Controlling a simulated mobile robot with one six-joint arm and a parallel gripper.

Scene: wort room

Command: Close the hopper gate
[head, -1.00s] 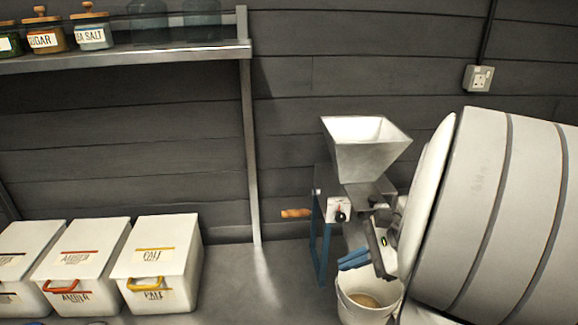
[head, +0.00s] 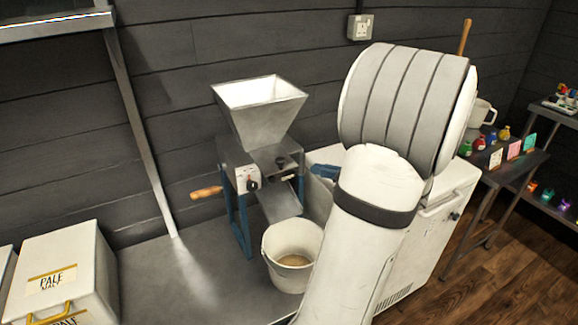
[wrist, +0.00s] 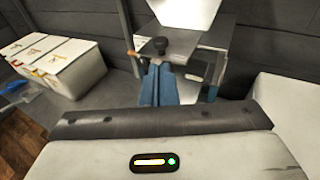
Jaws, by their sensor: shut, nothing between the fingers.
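The grain mill (head: 240,172) stands on the bench with a pale metal hopper (head: 258,112) on top. Below the hopper, the flat gate plate (head: 268,154) sticks out to the right and bears a black knob (head: 281,163). In the wrist view the knob (wrist: 159,46) stands upright on the plate (wrist: 185,43), just beyond my fingertips. My gripper (head: 314,172) has blue fingers, shut and empty, to the right of the knob and apart from it. The fingers also show in the wrist view (wrist: 158,68). My arm does not hide the knob.
A white bucket (head: 278,240) with some grain stands below the mill's chute. A wooden crank handle (head: 206,192) juts left from the mill. White malt bins (head: 58,262) stand at the bench's left. A white chest unit (head: 440,230) is at right, partly behind my arm.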

